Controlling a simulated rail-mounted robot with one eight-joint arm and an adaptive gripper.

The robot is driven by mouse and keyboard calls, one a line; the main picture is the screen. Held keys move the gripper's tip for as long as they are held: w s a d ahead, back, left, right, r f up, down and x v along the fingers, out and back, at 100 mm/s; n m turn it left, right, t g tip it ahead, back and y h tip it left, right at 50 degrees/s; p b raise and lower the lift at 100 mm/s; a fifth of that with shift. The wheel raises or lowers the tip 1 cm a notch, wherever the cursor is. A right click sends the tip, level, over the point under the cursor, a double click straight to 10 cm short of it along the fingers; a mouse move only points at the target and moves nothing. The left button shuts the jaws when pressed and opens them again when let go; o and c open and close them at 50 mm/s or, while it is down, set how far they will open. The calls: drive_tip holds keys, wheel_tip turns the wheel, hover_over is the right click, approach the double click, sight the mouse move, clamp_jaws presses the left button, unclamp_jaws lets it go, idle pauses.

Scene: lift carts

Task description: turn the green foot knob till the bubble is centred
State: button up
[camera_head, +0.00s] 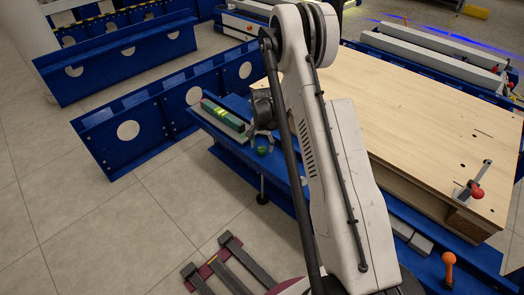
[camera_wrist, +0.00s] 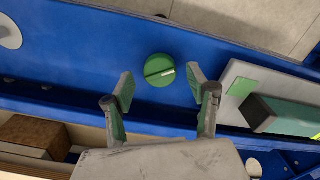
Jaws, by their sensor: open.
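The green foot knob (camera_wrist: 159,70) is a round disc with a pale line across its face, set in a blue beam in the wrist view. It shows small beside my arm in the head view (camera_head: 262,150). My gripper (camera_wrist: 160,86) is open, with one finger on each side of the knob and a gap to both. The level (camera_head: 223,116), a dark green bar with a bright yellow-green vial, lies on a grey plate on the blue beam. Part of it shows at the right of the wrist view (camera_wrist: 285,116). I cannot make out the bubble in either view.
A large wooden board (camera_head: 420,115) lies right of my arm, with a red-knobbed clamp (camera_head: 476,190) on it. Blue beams with round holes (camera_head: 128,130) stand at left. A dark slatted frame (camera_head: 232,262) lies on the tiled floor, which is otherwise clear at lower left.

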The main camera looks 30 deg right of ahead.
drive_tip(key=shift+f, duration=0.85)
drive_tip(key=c, duration=1.1)
drive_tip(key=shift+c, duration=0.2)
drive_tip(key=shift+n, duration=0.3)
drive_tip(key=n, duration=0.3)
drive_tip(key=shift+n, duration=1.9)
